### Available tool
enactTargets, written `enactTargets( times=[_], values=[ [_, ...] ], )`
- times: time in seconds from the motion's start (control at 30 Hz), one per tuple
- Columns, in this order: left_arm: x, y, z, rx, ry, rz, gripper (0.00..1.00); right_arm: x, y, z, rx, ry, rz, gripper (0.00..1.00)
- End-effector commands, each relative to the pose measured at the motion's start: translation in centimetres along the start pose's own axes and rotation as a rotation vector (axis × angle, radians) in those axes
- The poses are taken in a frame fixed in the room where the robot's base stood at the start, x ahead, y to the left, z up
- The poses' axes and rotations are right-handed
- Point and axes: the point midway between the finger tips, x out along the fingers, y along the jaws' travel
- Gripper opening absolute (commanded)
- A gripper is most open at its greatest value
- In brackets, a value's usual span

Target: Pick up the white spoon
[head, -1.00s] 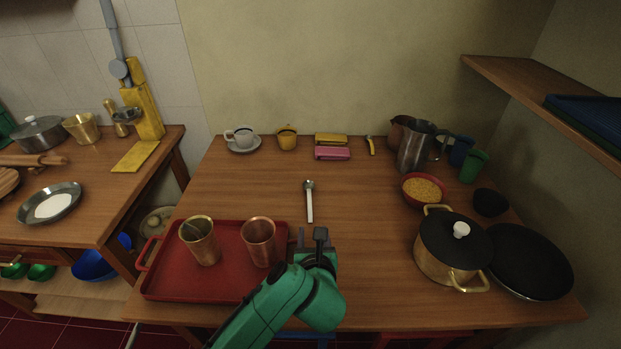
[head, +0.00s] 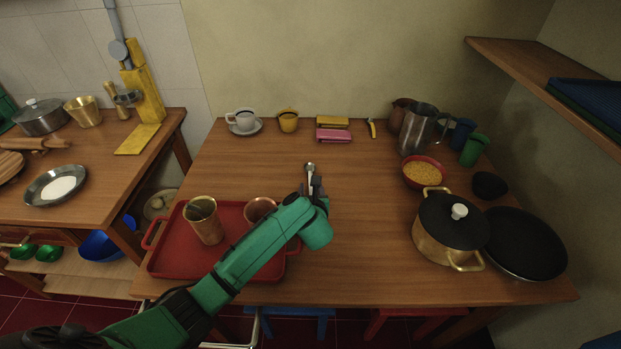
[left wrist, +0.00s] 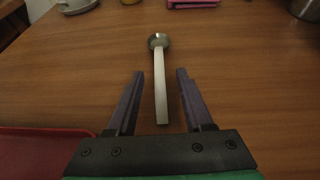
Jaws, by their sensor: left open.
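The white spoon (left wrist: 160,90) lies on the wooden table with its metal bowl end pointing away from me. In the head view only its bowl end (head: 309,167) shows clearly, past my left gripper (head: 314,186). In the left wrist view my left gripper (left wrist: 160,78) is open. Its two fingers point along the spoon, and the white handle lies between them in the picture, with a gap on each side. I cannot tell how far above the table the fingers are. My right gripper is not in view.
A red tray (head: 172,262) with two copper cups is left of the spoon, partly behind my arm. A lidded pot (head: 437,240) and a red bowl (head: 410,184) stand to the right. Yellow and pink packets (head: 333,135) lie at the back.

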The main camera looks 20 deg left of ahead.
Motion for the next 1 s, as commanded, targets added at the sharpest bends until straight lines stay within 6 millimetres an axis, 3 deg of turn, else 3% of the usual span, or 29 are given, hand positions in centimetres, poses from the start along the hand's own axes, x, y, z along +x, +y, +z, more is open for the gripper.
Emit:
enactTargets(
  times=[0.07,0.1,0.2,0.67,0.87,1.0],
  values=[
    [0.0,0.0,0.0,0.0,0.0,0.0,0.47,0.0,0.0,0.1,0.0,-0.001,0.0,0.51],
    [0.0,0.0,0.0,0.0,0.0,0.0,0.32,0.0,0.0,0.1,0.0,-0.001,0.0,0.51],
    [-0.1,0.0,0.0,0.001,0.0,0.0,0.0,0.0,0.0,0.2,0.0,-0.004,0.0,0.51],
    [-0.4,0.0,0.9,0.0,0.0,0.0,0.0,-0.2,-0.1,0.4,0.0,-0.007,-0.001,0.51],
    [-2.1,-0.1,4.9,-0.005,-0.003,-0.001,0.0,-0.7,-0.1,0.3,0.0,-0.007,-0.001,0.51],
    [-4.1,-0.1,9.9,-0.007,-0.006,-0.002,0.0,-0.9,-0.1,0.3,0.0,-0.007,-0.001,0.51]
  ],
)
